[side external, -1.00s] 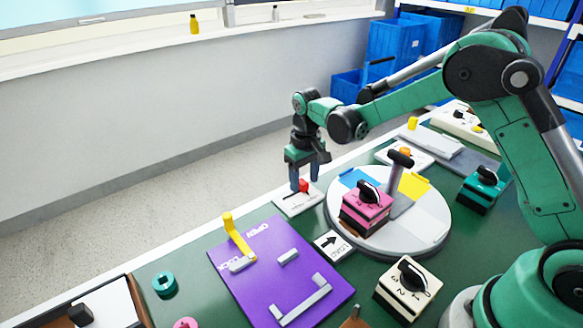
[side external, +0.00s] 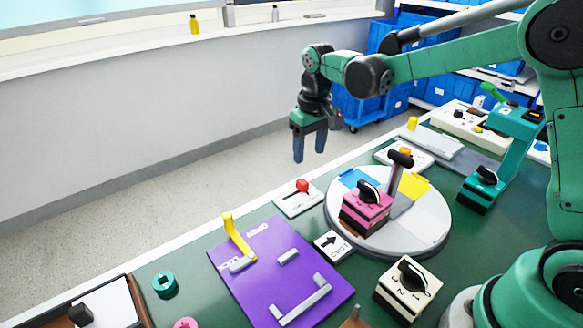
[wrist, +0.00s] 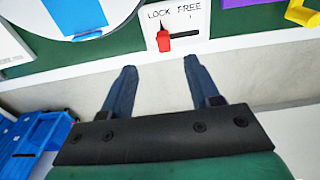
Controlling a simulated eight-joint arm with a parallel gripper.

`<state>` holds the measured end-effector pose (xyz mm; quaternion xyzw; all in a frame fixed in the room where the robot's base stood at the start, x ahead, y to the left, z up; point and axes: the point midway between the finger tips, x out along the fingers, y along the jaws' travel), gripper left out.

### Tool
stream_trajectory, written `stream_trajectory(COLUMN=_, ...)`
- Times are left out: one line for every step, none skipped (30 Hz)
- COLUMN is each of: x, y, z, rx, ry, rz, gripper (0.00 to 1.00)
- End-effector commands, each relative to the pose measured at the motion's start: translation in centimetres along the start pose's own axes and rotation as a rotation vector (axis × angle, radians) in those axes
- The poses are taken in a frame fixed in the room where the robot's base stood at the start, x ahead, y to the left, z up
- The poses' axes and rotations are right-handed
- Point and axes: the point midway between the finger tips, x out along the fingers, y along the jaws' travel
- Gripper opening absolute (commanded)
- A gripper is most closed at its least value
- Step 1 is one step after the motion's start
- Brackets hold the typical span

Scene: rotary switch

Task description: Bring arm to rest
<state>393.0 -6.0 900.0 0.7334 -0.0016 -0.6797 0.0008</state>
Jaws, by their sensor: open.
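My gripper (side external: 309,148) hangs with its blue fingers pointing down, above and beyond the far edge of the green table (side external: 190,256). It is open and empty; the wrist view shows both fingers apart with only floor and the table edge between them. A white plate with a red-knobbed slider (side external: 302,186) lies at the table's far edge, below and apart from the fingers. In the wrist view the red knob (wrist: 163,41) sits beside the words LOCK and FREE, ahead of the fingertips. A pink block with a black rotary knob (side external: 367,207) stands on the round white turntable (side external: 430,235).
A purple board (side external: 310,268) with a yellow handle (side external: 236,238) lies at the front. A cream rotary switch (side external: 408,289) and a teal rotary switch (side external: 481,190) stand near my base. Blue bins (side external: 362,105) are behind. The air around my gripper is clear.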

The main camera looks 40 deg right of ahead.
Motion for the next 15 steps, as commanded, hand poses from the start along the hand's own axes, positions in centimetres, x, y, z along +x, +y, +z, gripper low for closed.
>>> stream_trajectory(x=-1.2, y=-0.1, z=0.9, rx=0.0, ry=0.034, rz=0.0, gripper=0.55)
stream_trajectory(x=-1.9, y=-0.1, z=1.4, rx=0.0, ry=0.057, rz=0.0, gripper=0.55)
stream_trajectory(x=-2.8, y=-0.1, z=2.1, rx=-0.001, ry=0.089, rz=0.0, gripper=0.55)
stream_trajectory(x=-3.4, y=-0.2, z=2.7, rx=-0.001, ry=0.114, rz=0.0, gripper=0.55)
stream_trajectory(x=-3.9, y=-0.2, z=3.2, rx=0.0, ry=0.139, rz=0.0, gripper=0.55)
stream_trajectory(x=-4.5, y=-0.2, z=4.1, rx=0.0, ry=0.171, rz=0.0, gripper=0.55)
stream_trajectory(x=-4.9, y=-0.3, z=4.7, rx=0.0, ry=0.196, rz=0.0, gripper=0.55)
stream_trajectory(x=-5.3, y=-0.3, z=5.3, rx=0.0, ry=0.221, rz=0.0, gripper=0.55)
stream_trajectory(x=-5.7, y=-0.3, z=6.2, rx=0.0, ry=0.253, rz=0.0, gripper=0.55)
stream_trajectory(x=-6.0, y=-0.3, z=6.8, rx=0.0, ry=0.277, rz=0.0, gripper=0.55)
stream_trajectory(x=-6.1, y=-0.4, z=7.5, rx=0.0, ry=0.301, rz=0.0, gripper=0.55)
stream_trajectory(x=-6.3, y=-0.4, z=8.3, rx=0.0, ry=0.334, rz=-0.001, gripper=0.55)
stream_trajectory(x=-6.4, y=-0.4, z=8.9, rx=0.0, ry=0.358, rz=-0.001, gripper=0.55)
stream_trajectory(x=-6.4, y=-0.5, z=9.5, rx=0.0, ry=0.381, rz=-0.001, gripper=0.55)
stream_trajectory(x=-6.4, y=-0.5, z=10.3, rx=0.0, ry=0.41, rz=-0.002, gripper=0.55)
